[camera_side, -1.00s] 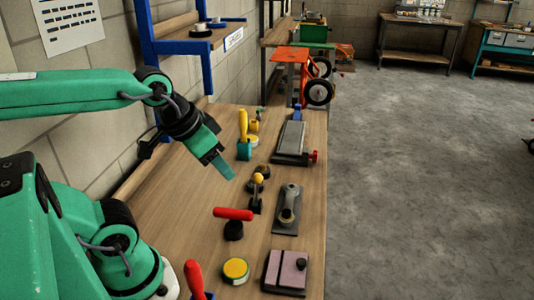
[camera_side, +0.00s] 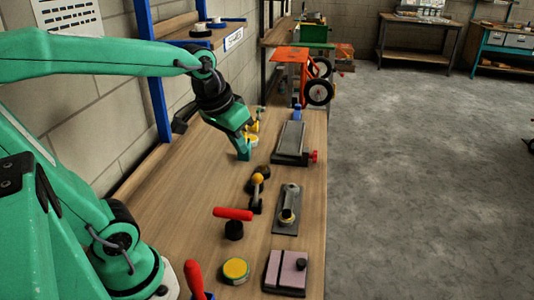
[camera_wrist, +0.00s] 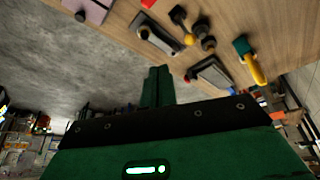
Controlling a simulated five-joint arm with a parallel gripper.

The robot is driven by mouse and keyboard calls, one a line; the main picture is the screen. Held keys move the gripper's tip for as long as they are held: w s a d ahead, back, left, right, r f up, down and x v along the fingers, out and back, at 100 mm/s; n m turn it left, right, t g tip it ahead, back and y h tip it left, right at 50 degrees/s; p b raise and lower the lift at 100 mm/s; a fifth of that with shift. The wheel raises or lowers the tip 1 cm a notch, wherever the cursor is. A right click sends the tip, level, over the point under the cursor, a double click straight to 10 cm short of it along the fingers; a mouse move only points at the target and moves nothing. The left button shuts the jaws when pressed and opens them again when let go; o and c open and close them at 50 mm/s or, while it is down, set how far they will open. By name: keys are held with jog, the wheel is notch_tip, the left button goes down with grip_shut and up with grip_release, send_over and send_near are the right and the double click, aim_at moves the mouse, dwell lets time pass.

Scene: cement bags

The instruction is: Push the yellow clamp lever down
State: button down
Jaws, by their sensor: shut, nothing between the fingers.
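The yellow clamp lever (camera_wrist: 257,69) shows in the wrist view on its teal base (camera_wrist: 242,46), right of my fingers and apart from them in the picture. Teal shows at the gripper's lower end, where fingertip and clamp base are hard to separate. My gripper (camera_wrist: 157,82) is shut and empty. Whether it touches the lever cannot be told.
A grey vise (camera_side: 292,142) stands right of the clamp. A yellow-knobbed lever (camera_side: 257,186), a grey plate with a handle (camera_side: 288,208), a red T-handle (camera_side: 233,214), a yellow disc (camera_side: 235,268) and a pink block (camera_side: 287,272) stand nearer. The wall is on the left.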

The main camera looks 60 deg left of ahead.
aim_at(257, 189)
jog(key=w+a+f+n+g, duration=0.1)
jog(key=w+a+f+n, duration=0.1)
jog(key=w+a+f, duration=0.2)
jog(key=w+a+f+n+g, duration=0.1)
jog(key=w+a+f+n, duration=0.1)
jog(key=w+a+f, duration=0.3)
jog(key=w+a, duration=0.3)
jog(key=w, duration=0.2)
jog(key=shift+w+a+n+g, duration=0.15)
jog(key=shift+w+n+g, duration=0.15)
jog(key=shift+n+g, duration=0.1)
jog(key=f, duration=0.3)
jog(key=w+f, duration=0.1)
jog(key=f, duration=0.5)
jog(key=shift+w+a+f, duration=0.15)
jog(key=shift+a+f, duration=0.1)
jog(key=shift+f, duration=0.15)
jog(key=shift+s+d+r, duration=0.2)
jog(key=shift+s+d, duration=0.35)
jog(key=shift+s, duration=0.25)
jog(key=shift+s+d+r, duration=0.2)
jog(key=shift+s+d, duration=0.35)
jog(key=shift+s, duration=0.25)
